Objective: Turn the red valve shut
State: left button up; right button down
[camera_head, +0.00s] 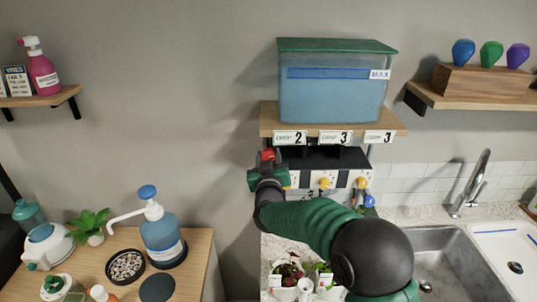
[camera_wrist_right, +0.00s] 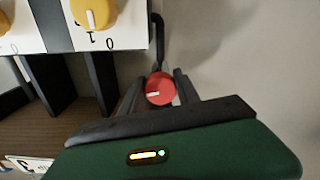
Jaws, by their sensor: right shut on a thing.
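The red valve (camera_head: 268,154) is a small round knob at the left end of the valve row below the water tank. In the head view my right gripper (camera_head: 266,163) is at it and partly hides it. In the right wrist view the red valve (camera_wrist_right: 160,92) sits between the two dark fingers of my right gripper (camera_wrist_right: 157,84), which is shut on it. A short white mark on the knob points left in that view. The pipe behind the knob is partly seen. My left gripper is not in view.
Yellow knobs (camera_head: 325,183) sit to the right of the red valve on a black and white panel. A water tank (camera_head: 335,98) stands on the wooden shelf (camera_head: 265,118) above. Potted plants (camera_head: 287,278) are below my arm, and a sink (camera_head: 450,265) is at right.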

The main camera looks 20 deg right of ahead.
jog(key=n+p, duration=0.2)
jog(key=n, duration=0.1)
jog(key=shift+a+r+n, duration=0.1)
jog(key=shift+r+n, duration=0.05)
jog(key=shift+n, duration=0.15)
jog(key=n+p, duration=0.2)
jog(key=n, duration=0.2)
jog(key=shift+n, duration=0.3)
jog(key=n+p, duration=0.3)
jog(key=n, duration=0.2)
jog(key=shift+f+n+p, duration=0.2)
jog(key=shift+n+p, duration=0.1)
jog(key=shift+n, duration=0.8)
jog(key=shift+f, duration=0.1)
jog(key=c, duration=1)
grip_release()
jog(key=shift+o, duration=0.4)
